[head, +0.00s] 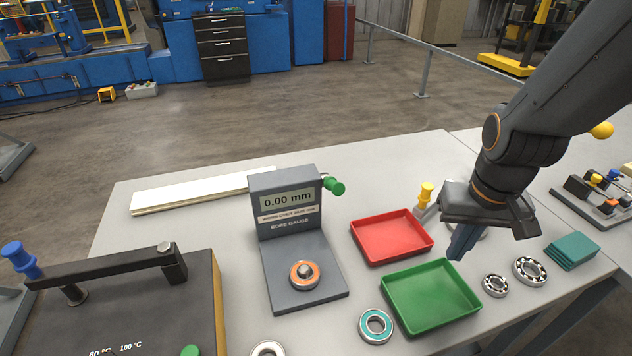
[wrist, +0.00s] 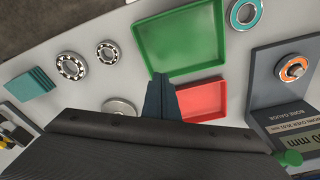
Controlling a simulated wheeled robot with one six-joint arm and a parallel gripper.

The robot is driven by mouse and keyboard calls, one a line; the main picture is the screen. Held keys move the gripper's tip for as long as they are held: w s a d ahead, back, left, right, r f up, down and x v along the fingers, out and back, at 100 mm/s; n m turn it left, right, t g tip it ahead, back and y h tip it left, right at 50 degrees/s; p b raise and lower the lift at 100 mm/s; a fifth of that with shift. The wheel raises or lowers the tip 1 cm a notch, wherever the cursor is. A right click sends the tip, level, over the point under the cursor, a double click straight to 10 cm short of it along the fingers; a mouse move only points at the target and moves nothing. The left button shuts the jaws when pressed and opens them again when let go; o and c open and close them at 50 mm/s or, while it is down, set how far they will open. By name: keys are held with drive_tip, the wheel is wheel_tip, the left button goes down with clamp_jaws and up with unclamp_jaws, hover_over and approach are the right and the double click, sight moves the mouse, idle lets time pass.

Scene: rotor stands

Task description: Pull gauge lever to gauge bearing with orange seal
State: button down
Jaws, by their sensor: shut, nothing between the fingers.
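The bore gauge (head: 287,205) stands mid-table in the head view, its display reading 0.00 mm. Its lever ends in a green knob (head: 334,186) at the upper right side of the housing; the knob also shows in the wrist view (wrist: 290,159). The bearing with the orange seal (head: 304,275) lies on the gauge's base around a central post; it also shows in the wrist view (wrist: 292,69). My gripper (head: 459,245) is shut and empty, pointing down beside the trays, well right of the gauge. Its fingers (wrist: 160,95) show in the wrist view.
A red tray (head: 392,237) and a green tray (head: 431,296) lie between the gauge and my gripper. A teal-sealed bearing (head: 375,326) and open bearings (head: 529,271) lie nearby. A yellow-handled item (head: 426,194) stands behind the red tray. A dark heater (head: 120,310) occupies the left front.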

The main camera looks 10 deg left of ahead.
drive_tip(key=w+a+r+n+g+p, duration=0.1)
drive_tip(key=w+a+r+n+p, duration=0.4)
drive_tip(key=a+r+n, duration=0.3)
drive_tip(key=w+a+r+n+g+p, duration=0.1)
drive_tip(key=w+a+r+n+p, duration=0.3)
drive_tip(key=a+n, duration=1)
wheel_tip(320, 180, up, 4)
drive_tip(key=n+p, duration=0.1)
drive_tip(key=n, duration=0.4)
drive_tip(key=shift+w+a+f+y, duration=0.15)
drive_tip(key=shift+w+a+y, duration=0.2)
drive_tip(key=shift+y, duration=0.05)
drive_tip(key=shift+f, duration=0.1)
